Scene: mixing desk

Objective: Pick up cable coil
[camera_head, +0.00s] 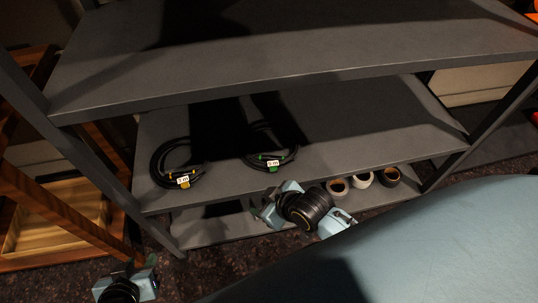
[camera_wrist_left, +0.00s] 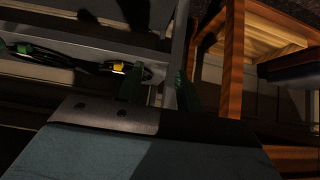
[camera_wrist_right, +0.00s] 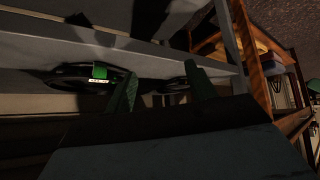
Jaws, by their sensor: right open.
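Two black cable coils lie on the middle grey shelf. The left coil (camera_head: 157,166) has a white label and yellow tag; it also shows in the left wrist view (camera_wrist_left: 130,68). The right coil (camera_head: 292,152) has a white label and green tag (camera_wrist_right: 100,71); shadow hides part of it. My right gripper (camera_head: 265,207) is open and empty, in front of and below the right coil at the shelf's front; its green fingers stand apart in the right wrist view (camera_wrist_right: 162,85). My left gripper (camera_head: 142,263) is open and empty, low at the left and away from the coils.
The middle shelf (camera_head: 350,135) has free room right of the coils. An upper shelf (camera_head: 280,55) overhangs it. Tape rolls (camera_head: 362,179) sit on the lower shelf at right. A dark post bounds the shelves at left, beside a wooden rack (camera_head: 60,205).

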